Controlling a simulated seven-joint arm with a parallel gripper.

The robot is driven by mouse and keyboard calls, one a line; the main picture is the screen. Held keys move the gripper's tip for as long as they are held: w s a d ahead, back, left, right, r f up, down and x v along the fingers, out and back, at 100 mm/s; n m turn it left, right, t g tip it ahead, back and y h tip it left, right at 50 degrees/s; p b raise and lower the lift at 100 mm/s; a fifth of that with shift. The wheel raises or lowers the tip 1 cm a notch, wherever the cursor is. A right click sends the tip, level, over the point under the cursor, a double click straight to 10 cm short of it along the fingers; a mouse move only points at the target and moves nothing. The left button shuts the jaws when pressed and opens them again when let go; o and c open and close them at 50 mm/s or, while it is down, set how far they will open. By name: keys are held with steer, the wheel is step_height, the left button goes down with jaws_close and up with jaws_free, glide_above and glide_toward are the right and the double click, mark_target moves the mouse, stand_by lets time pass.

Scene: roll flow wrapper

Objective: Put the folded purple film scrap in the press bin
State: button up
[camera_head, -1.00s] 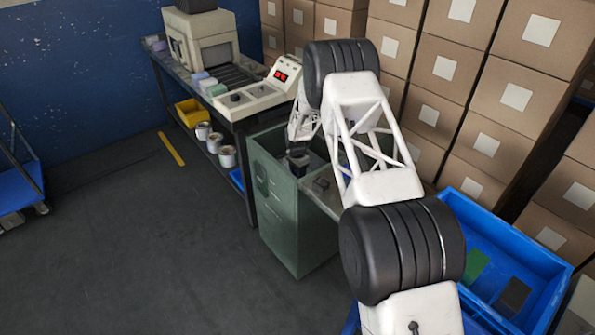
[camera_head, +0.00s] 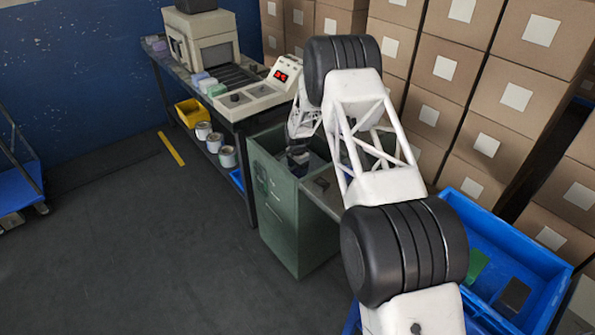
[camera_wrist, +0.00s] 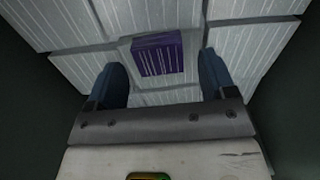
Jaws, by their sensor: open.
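The folded purple film scrap (camera_wrist: 158,55) lies on pale grey, ribbed blocks in the wrist view. It is a small purple square with thin light stripes. My gripper (camera_wrist: 162,72) is open, with one dark blue finger on each side of the scrap and a gap to both. The scrap is ahead of the fingertips, and I cannot tell how far below them it is. In the head view my gripper (camera_head: 298,158) is at the open top of the green bin (camera_head: 290,225). The scrap cannot be made out there.
Dark walls flank the gripper in the wrist view. A bench with a wrapping machine (camera_head: 205,45) and control panel (camera_head: 258,95) stands left of the green bin. A blue crate (camera_head: 540,265) is at the right, and stacked cartons (camera_head: 440,70) stand behind.

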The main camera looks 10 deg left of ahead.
mark_target(298, 171)
step_height(298, 171, up, 10)
steer(key=shift+r, duration=0.25)
stand_by(0.3)
stand_by(0.3)
stand_by(0.4)
